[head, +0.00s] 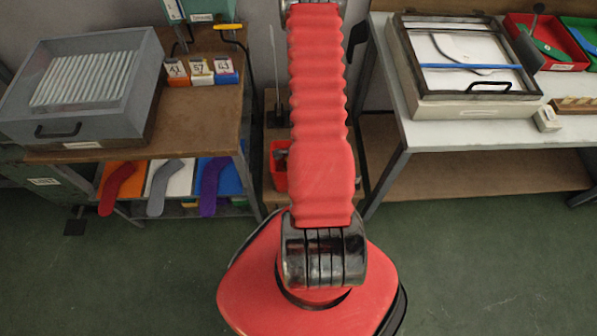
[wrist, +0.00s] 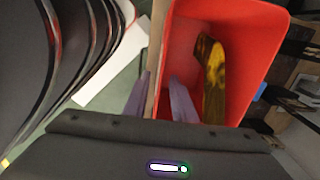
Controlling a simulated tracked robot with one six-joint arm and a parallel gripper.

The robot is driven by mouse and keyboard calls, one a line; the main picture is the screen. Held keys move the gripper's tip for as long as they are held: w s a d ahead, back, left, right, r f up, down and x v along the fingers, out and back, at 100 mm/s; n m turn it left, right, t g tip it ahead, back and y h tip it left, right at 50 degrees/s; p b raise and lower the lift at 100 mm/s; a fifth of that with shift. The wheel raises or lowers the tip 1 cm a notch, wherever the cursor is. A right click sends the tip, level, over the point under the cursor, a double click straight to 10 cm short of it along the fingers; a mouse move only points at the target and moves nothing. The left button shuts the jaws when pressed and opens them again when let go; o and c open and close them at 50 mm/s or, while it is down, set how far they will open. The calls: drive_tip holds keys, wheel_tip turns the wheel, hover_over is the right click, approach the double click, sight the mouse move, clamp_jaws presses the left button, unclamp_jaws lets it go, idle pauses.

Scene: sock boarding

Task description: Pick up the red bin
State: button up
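The red bin (wrist: 236,15) fills the upper middle of the wrist view, its open top facing me. A yellow-and-black item (wrist: 212,80) lies inside it. My gripper (wrist: 160,75) is open, with one grey-purple finger outside the bin's left wall and the other over its inner side. A narrow gap shows between the fingers and the wall; contact is not clear. In the head view part of the red bin (head: 280,178) shows low between the two tables, left of my arm. My arm hides the rest of it and my gripper.
A left table (head: 105,150) bears a grey drawer box (head: 130,125) and small numbered boxes. A right table (head: 490,132) bears a framed case (head: 470,108) and a red tray (head: 562,66). Green floor is clear in front.

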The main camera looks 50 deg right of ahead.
drive_tip(key=shift+f, duration=0.3)
drive_tip(key=shift+w+f, duration=0.1)
drive_tip(key=shift+f, duration=2.5)
drive_tip(key=shift+c, duration=0.4)
clamp_jaws()
